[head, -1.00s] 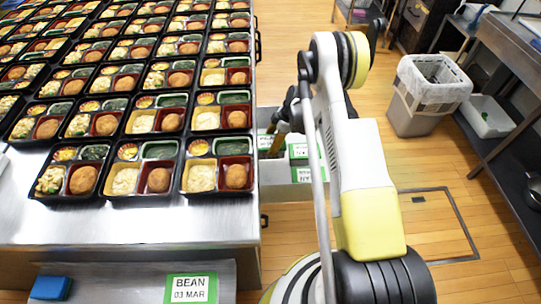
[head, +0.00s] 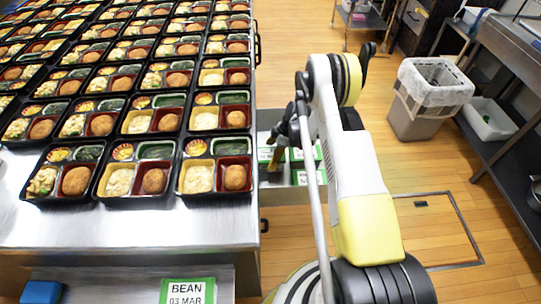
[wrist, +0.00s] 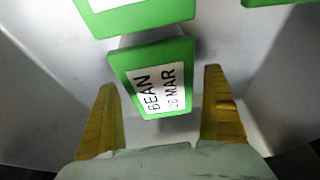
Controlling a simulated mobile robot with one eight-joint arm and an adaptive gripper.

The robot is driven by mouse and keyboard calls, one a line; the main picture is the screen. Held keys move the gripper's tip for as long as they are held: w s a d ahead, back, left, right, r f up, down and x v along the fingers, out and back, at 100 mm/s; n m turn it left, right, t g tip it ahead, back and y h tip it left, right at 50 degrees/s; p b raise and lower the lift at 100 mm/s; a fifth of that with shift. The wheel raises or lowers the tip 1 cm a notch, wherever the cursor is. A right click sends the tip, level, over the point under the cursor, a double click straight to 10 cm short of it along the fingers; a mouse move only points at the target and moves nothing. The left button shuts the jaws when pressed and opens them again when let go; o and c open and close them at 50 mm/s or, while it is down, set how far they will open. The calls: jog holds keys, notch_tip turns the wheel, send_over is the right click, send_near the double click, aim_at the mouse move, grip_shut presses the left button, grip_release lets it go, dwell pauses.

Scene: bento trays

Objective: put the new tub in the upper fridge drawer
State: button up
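A tub with a green-edged lid labelled BEAN (wrist: 155,75), its date seemingly 20 MAR, lies in a grey drawer in the wrist view. My gripper (wrist: 160,80) is open, its two yellowish fingers to the left and right of that tub's lower end, apart from it and with nothing held. In the head view my gripper (head: 275,158) reaches down into the open drawer (head: 278,196) at the table's right side, where green-labelled tubs (head: 305,177) sit, partly hidden by my arm. Another tub, labelled BEAN 03 MAR (head: 187,292), is at the bottom of the head view.
Rows of filled bento trays (head: 135,172) cover the steel table (head: 130,225). A blue block (head: 41,292) lies left of the 03 MAR tub. More green-edged lids (wrist: 135,18) show in the drawer. A waste bin (head: 428,100) stands on the open floor to the right.

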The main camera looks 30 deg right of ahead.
jog(key=p+v, duration=0.4)
jog(key=v, duration=0.8)
jog(key=s+a+r+m+t+h, duration=0.1)
jog(key=s+a+r+m, duration=0.15)
jog(key=r, duration=0.75)
jog(key=s+a+r+m+h, duration=0.15)
jog(key=a+r, duration=0.25)
jog(key=r, duration=0.5)
jog(key=s+a+r+m+t, duration=0.1)
jog(key=s+a+r+m, duration=0.15)
jog(key=r, duration=0.75)
jog(key=s+a+r+m+t, duration=0.1)
jog(key=s+a+r+m, duration=0.2)
jog(key=s, duration=0.6)
jog(key=s+a+r+m+t+h, duration=0.1)
jog(key=s+a+r+m, duration=0.3)
jog(key=s, duration=0.6)
jog(key=shift+a+t, duration=0.6)
jog(key=shift+t, duration=0.1)
jog(key=shift+s+h, duration=0.1)
jog(key=shift+h, duration=0.15)
